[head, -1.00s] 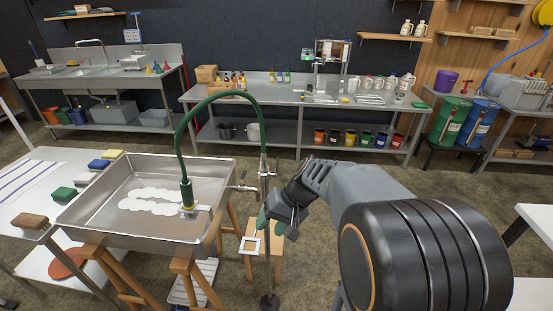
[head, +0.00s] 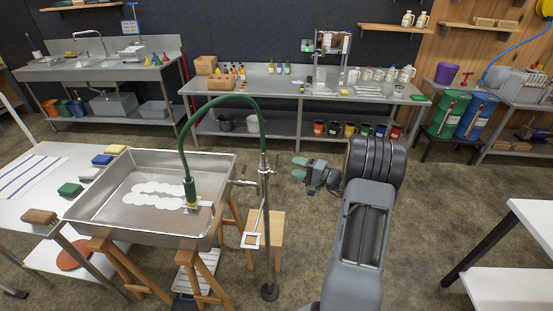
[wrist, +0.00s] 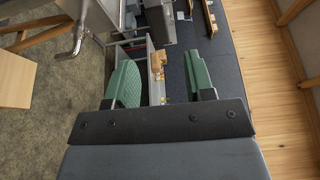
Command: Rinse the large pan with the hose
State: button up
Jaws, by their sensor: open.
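The large pan (head: 110,211) is a shallow square metal tray on wooden trestles at the left of the head view. White foam-like patches (head: 158,190) lie on its floor. The green hose (head: 220,100) arches from a metal stand (head: 264,200) over the pan, and its nozzle (head: 190,190) hangs down inside, close above the floor. A metal lever (head: 243,183) sticks out from the stand towards the pan. My gripper (head: 298,168) is open and empty, to the right of the stand and apart from it. Its green fingers (wrist: 160,80) show spread in the wrist view.
A white table (head: 40,170) with sponges and a brush adjoins the pan on the left. A wooden stool (head: 270,226) stands behind the stand. A long metal workbench (head: 300,93) runs along the back. Another white table (head: 515,270) is at right. Floor between is clear.

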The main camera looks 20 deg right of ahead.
aim_at(276, 161)
jog(key=p+x, duration=0.2)
jog(key=x, duration=0.6)
jog(key=shift+w+a, duration=0.2)
jog(key=shift+c, duration=0.3)
grip_shut()
